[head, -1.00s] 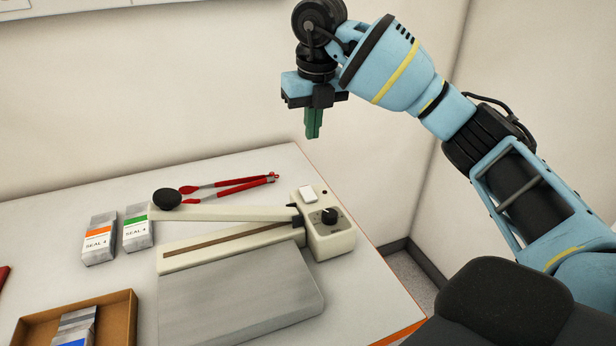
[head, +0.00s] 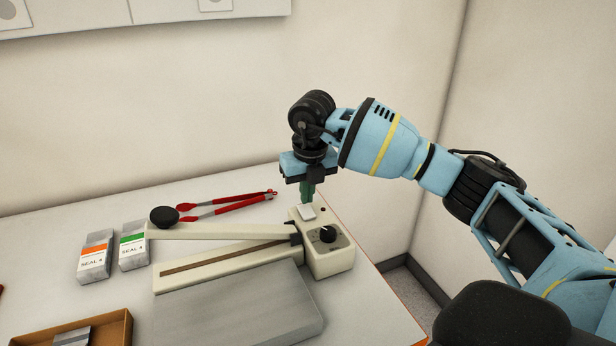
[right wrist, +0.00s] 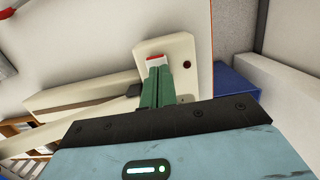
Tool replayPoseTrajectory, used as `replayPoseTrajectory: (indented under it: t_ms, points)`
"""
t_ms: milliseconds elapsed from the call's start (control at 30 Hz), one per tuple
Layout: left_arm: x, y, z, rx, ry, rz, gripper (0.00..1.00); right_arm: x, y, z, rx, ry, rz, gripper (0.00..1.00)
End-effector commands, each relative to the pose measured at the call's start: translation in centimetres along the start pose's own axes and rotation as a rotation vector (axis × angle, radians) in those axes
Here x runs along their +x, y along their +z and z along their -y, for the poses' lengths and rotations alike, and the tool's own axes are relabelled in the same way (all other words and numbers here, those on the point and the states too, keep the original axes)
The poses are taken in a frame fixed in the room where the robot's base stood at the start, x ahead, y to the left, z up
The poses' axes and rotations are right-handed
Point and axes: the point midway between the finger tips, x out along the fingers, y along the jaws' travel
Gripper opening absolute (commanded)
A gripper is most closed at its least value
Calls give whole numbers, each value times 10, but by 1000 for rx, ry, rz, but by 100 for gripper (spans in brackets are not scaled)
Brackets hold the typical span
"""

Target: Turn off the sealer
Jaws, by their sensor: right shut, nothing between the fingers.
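The sealer (head: 330,262) is a cream machine on the table with a long lever arm, a black knob (head: 328,235) and a white rocker switch (head: 307,212) on its control box. A small dark red dot (right wrist: 215,64) shows near the switch in the right wrist view. My right gripper (head: 307,200) is shut and empty, pointing down with its green fingertips at the switch. In the right wrist view its fingers (right wrist: 158,75) overlap the switch, whose red and white end (right wrist: 155,58) shows past the tips. Whether they touch it I cannot tell. My left gripper is not in view.
Red tongs (head: 228,204) lie behind the sealer's lever. Two seal packets, one orange (head: 94,260) and one green (head: 133,248), stand left of it. A brown box (head: 117,328) sits at the front left. A wall rises behind the table.

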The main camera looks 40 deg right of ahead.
Motion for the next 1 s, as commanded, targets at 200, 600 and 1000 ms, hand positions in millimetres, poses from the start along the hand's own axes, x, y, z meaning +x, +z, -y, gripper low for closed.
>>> replayPoseTrajectory:
  t_ms: [200,600,1000]
  points:
    - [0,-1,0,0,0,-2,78,11,0,0,0,-1,1,0]
    - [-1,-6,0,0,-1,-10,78,16,1,-1,0,0,-1,0]
    - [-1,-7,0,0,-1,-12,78,17,-1,0,-1,-1,-2,0]
